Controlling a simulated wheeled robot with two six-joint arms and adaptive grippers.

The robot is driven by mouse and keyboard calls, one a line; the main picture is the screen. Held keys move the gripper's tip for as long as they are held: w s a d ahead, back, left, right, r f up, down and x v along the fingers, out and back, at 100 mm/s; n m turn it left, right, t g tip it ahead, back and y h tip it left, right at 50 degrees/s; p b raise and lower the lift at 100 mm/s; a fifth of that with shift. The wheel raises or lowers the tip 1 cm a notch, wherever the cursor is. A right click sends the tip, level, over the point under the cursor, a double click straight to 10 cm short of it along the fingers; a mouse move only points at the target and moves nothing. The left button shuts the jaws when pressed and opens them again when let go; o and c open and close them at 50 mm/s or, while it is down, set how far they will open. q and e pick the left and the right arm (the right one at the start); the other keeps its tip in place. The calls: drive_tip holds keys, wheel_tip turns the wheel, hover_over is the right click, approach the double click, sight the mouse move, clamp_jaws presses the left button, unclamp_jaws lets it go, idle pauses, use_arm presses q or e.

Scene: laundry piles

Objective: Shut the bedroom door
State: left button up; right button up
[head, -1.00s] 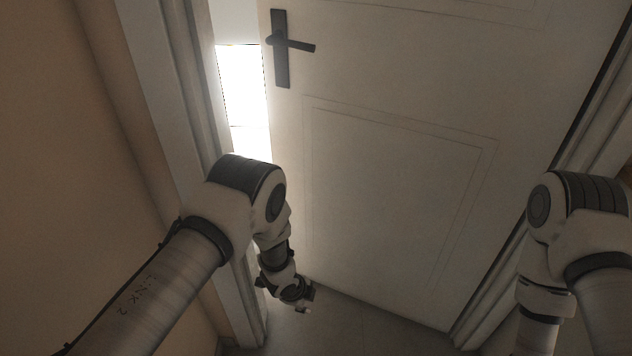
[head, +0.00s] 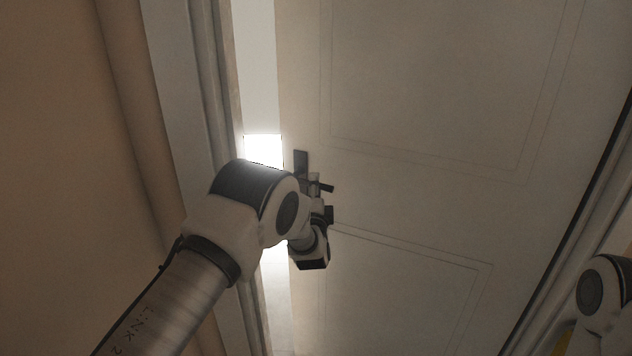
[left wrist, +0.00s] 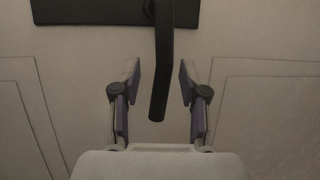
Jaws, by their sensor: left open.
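The pale panelled door (head: 420,200) stands ajar in the head view, with a bright gap (head: 263,150) between its left edge and the frame (head: 185,120). Its dark handle (head: 301,162) is on the left side of the door. My left gripper (head: 318,190) is at the handle, partly hidden by its own wrist. In the left wrist view, the open left gripper (left wrist: 159,80) has one finger on each side of the dark lever (left wrist: 160,90), with space visible on both sides. The lever's plate (left wrist: 110,12) lies at the top. My right gripper is out of view.
A tan wall (head: 60,150) and the door frame run close along my left arm. The right-hand frame (head: 580,240) is near my right arm, which shows at the lower right edge.

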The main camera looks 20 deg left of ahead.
use_arm(q)
drive_tip(key=shift+w+a+r, duration=0.1)
drive_tip(key=shift+w+a, duration=0.1)
drive_tip(key=shift+w, duration=0.3)
drive_tip(key=shift+d, duration=0.1)
clamp_jaws()
